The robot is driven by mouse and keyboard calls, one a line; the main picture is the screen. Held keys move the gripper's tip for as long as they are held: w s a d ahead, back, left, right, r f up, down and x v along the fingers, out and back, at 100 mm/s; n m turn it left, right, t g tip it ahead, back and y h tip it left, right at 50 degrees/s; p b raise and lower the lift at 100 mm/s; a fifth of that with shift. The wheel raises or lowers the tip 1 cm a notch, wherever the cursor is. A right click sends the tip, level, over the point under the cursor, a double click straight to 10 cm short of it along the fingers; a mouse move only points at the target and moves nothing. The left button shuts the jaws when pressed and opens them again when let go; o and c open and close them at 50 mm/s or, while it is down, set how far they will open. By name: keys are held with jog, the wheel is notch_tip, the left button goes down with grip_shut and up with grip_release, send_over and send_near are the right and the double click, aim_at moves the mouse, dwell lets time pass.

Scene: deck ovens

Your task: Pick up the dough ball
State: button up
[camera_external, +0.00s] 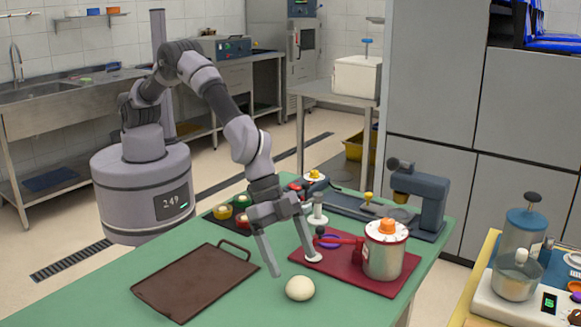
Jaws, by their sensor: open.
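The dough ball (300,288) is a cream-white ball resting on the green table (105,292) near its front edge. My gripper (291,266) is open, its two fingers pointing down and spread apart. It is at the dough ball, with one finger to the left of it and the other up and to its right. The ball shows whole, and I cannot tell the exact height of the fingertips over the table. Nothing is held between the fingers.
A brown tray (193,281) lies left of the ball. To the right, a red mat (345,283) bears a steel pot (383,258) with an orange knob. A dark tray with small colored cups (222,212) and a blue-grey machine (420,205) stand behind. The table's front left is clear.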

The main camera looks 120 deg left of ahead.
aim_at(297, 276)
jog(key=b+x, duration=0.1)
jog(key=x, duration=0.1)
jog(key=b+x, duration=0.1)
jog(key=x, duration=0.2)
jog(key=shift+w+d+f, duration=0.1)
jog(key=shift+d+f, duration=0.1)
jog(key=shift+d, duration=0.05)
jog(key=shift+r, duration=0.15)
jog(key=c, duration=1.4)
